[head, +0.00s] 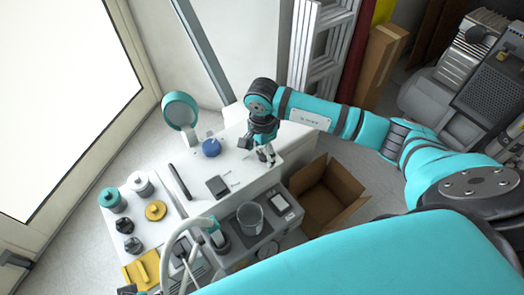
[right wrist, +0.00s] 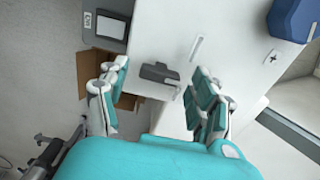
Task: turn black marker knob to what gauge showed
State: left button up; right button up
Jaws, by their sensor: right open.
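A dark knob-like piece with a raised bar (right wrist: 160,73) lies on the white top between the fingers of my right gripper (right wrist: 158,97) in the right wrist view. The fingers are apart on either side of it; I cannot tell whether they touch it. In the head view my right gripper (head: 266,157) points down over the right part of the white bench and hides this piece. Two black knobs (head: 124,225) (head: 132,244) stand at the bench's left. A teal-rimmed round disc (head: 180,112) stands at the back; I can read no gauge marking. My left gripper is not seen.
A blue knob (head: 211,147) stands left of my gripper. A yellow knob (head: 155,210), a teal-topped jar (head: 112,198) and a dark block (head: 217,186) share the bench. An open cardboard box (head: 328,192) stands right.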

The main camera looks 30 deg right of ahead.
jog(key=c, duration=1.2)
jog(key=shift+o, duration=0.2)
jog(key=shift+m, duration=1.4)
jog(key=shift+m+p, duration=0.35)
jog(key=shift+m, duration=0.85)
jog(key=m, duration=0.2)
jog(key=shift+m, duration=0.4)
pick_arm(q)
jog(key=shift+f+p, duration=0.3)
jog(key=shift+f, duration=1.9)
pick_arm(e)
jog(key=shift+m, duration=0.5)
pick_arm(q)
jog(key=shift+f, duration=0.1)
